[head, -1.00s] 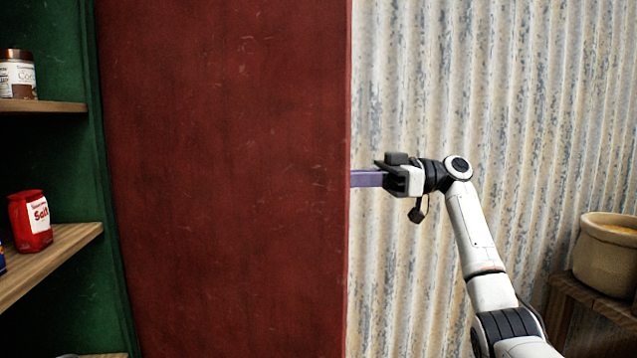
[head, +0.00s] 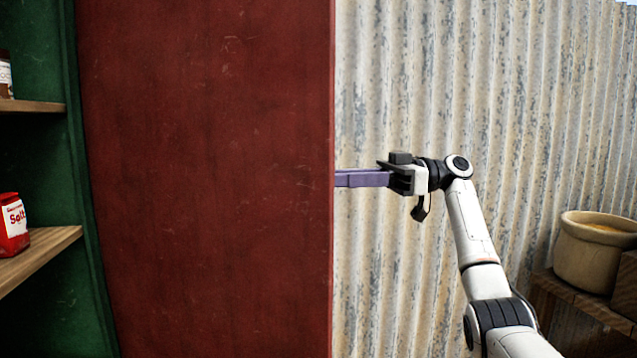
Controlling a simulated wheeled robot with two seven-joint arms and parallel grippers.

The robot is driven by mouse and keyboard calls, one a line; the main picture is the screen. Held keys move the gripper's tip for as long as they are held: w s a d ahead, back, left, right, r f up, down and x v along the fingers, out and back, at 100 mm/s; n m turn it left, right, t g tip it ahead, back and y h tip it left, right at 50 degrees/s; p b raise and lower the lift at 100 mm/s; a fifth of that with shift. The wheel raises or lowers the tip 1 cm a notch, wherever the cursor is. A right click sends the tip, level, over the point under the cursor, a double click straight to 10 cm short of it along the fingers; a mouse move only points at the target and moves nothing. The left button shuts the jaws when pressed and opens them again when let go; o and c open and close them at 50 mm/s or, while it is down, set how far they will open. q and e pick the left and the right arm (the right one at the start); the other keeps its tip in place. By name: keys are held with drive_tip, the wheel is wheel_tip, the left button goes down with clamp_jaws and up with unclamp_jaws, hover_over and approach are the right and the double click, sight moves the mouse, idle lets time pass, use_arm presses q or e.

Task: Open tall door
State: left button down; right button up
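The tall door (head: 205,180) is a dark red panel that fills the middle of the head view. It stands swung out from the green cupboard, whose shelves show at the left. My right gripper (head: 345,179) is at the door's right edge, with its purple fingers reaching left past that edge. The fingertips are hidden behind the door, so I cannot tell whether they touch or grip anything. No handle is visible. My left gripper is not in view.
The green cupboard (head: 83,230) has wooden shelves with a red salt packet (head: 13,228) and a partly cut-off jar (head: 5,75). A corrugated metal wall (head: 400,80) stands behind my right arm. A beige pot (head: 592,255) sits on a wooden stand (head: 585,300) at the right.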

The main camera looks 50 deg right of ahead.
drive_tip(key=v, duration=0.5)
drive_tip(key=shift+s+d, duration=0.25)
drive_tip(key=shift+d, duration=0.05)
